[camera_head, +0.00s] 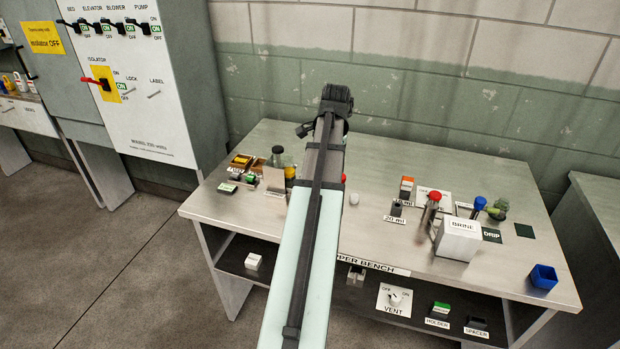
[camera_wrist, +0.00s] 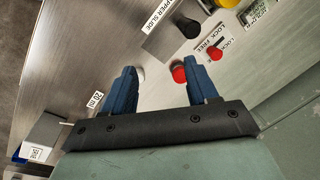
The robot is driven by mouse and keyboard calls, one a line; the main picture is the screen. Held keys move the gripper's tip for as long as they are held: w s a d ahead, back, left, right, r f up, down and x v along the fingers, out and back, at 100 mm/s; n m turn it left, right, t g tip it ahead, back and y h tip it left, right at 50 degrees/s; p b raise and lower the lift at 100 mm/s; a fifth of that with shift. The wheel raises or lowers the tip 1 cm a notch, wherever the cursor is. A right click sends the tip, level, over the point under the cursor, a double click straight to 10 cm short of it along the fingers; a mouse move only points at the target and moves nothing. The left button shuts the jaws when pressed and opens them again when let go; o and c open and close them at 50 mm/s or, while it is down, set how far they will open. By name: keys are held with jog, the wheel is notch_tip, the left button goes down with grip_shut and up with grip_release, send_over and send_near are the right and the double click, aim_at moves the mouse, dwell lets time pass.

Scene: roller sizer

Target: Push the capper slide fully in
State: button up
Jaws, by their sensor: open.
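In the wrist view, the label CAPPER SLIDE (camera_wrist: 163,14) is at the top, on a grey metal part. A black knob (camera_wrist: 188,27) sits just right of it, probably the slide's handle. I cannot tell how far in the slide is. My gripper (camera_wrist: 163,82) has two blue fingers, open and apart, with nothing held between them. The black knob is beyond the fingertips, up and to the right. A red knob (camera_wrist: 178,73) shows by the right finger, and a pale round knob (camera_wrist: 138,73) by the left finger. In the head view my arm hides the capper.
In the head view, the bench (camera_head: 385,240) carries a white BRINE box (camera_head: 458,240) at right and jars at left. A blue cup (camera_head: 543,277) stands near the right edge.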

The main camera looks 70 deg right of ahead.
jog(key=w+d+f+n, duration=0.1)
jog(key=w+f+n, duration=0.1)
jog(key=f+n, duration=0.2)
jog(key=w+d+f+n+t+h, duration=0.1)
jog(key=w+f+n, duration=0.1)
jog(key=f+n, duration=0.2)
jog(key=w+d+f+n+t+h, duration=0.1)
jog(key=f+n, duration=0.3)
jog(key=n, duration=0.4)
jog(key=shift+w+d+f+n, duration=0.1)
jog(key=shift+w+d+n, duration=0.2)
jog(key=shift+w+d, duration=0.3)
dwell(0.5)
grip_shut()
dwell(0.3)
